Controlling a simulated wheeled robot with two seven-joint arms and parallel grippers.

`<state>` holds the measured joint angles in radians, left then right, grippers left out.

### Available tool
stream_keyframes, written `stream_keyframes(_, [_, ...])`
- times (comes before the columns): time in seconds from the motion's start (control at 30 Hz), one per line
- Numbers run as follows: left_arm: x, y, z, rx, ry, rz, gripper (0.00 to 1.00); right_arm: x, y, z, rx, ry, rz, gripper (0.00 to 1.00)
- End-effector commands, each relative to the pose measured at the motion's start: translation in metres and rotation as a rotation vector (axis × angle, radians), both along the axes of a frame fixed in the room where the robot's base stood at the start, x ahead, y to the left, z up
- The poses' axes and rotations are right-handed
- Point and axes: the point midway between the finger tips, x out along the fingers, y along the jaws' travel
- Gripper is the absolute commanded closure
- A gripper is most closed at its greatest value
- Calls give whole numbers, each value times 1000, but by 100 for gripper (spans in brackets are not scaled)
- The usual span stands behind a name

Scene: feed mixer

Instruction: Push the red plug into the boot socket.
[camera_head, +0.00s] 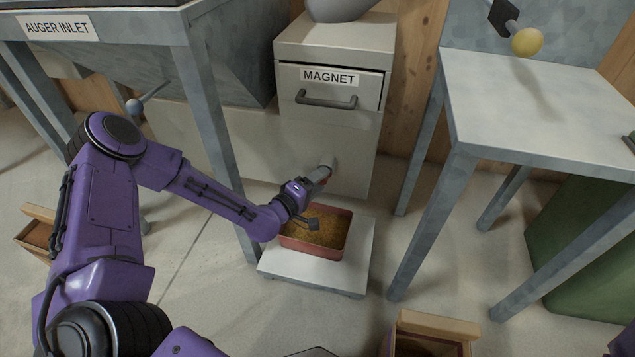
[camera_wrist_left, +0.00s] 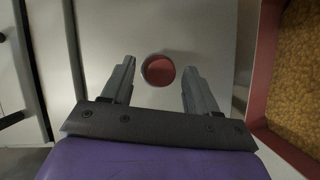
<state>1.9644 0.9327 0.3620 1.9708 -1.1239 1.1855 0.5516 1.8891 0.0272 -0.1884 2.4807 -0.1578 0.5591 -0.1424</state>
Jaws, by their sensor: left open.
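The red plug (camera_wrist_left: 158,71) shows in the left wrist view as a round red face with a paler rim, against the pale panel of the magnet cabinet (camera_head: 345,158). I cannot tell how deep it sits, and the boot socket is not clearly distinct from it. My left gripper (camera_head: 321,174) is at the low front of the cabinet. Its fingers are apart, one to each side of the plug in the wrist view, with nothing held between them. In the head view the gripper mostly hides the plug. My right gripper is out of view.
A red tray (camera_head: 345,247) of yellow feed stands on a pale platform (camera_head: 310,275) just below my left gripper. A drawer labelled MAGNET (camera_head: 355,90) is above. A grey table (camera_head: 540,100) stands right, the auger inlet stand (camera_head: 205,110) left, and a wooden box (camera_head: 440,325) in front.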

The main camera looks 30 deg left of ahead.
Motion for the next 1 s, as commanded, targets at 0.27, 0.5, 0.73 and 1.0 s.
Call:
stream_keyframes(0.27, [-54,13,11,-3,3,3,41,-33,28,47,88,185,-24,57])
stream_keyframes(0.5, [-96,22,12,-2,1,2,41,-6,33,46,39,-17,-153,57])
stream_keyframes(0.73, [-103,23,10,0,-1,-1,41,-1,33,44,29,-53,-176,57])
stream_keyframes(1.0, [-102,23,10,0,0,0,41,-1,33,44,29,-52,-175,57])
